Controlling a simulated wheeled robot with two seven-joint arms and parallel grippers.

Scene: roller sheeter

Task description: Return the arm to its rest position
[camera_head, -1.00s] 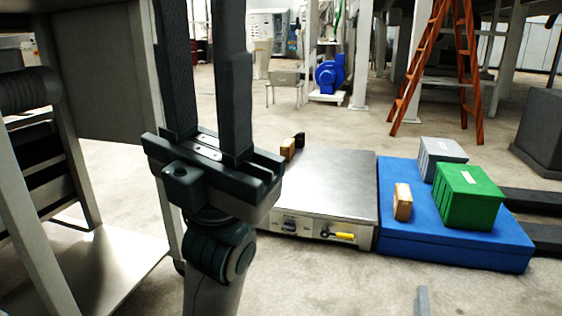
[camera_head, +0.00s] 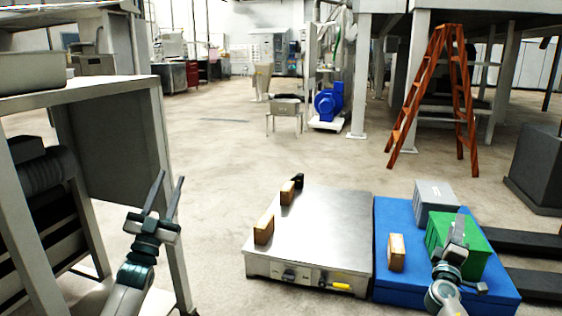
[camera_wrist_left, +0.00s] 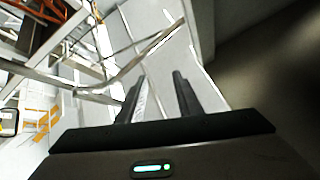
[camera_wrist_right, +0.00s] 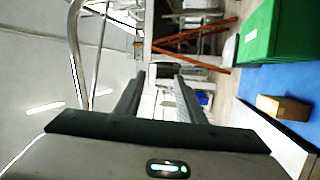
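My left gripper (camera_head: 166,200) stands at the left in the head view, fingers pointing up and apart. It is open and empty; its fingers also show spread in the left wrist view (camera_wrist_left: 158,95). My right gripper (camera_head: 457,230) is at the lower right in the head view, in front of the green box (camera_head: 434,232). In the right wrist view its two fingers (camera_wrist_right: 160,95) are apart with nothing held between them. Neither gripper visibly touches anything.
A steel-topped machine (camera_head: 325,230) with wooden blocks (camera_head: 264,228) stands at centre. Beside it, a blue platform (camera_head: 385,215) bears a wooden block (camera_head: 396,252), the green box and a grey box (camera_head: 434,195). A machine frame (camera_head: 165,170) is close at left. An orange ladder (camera_head: 408,110) stands behind.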

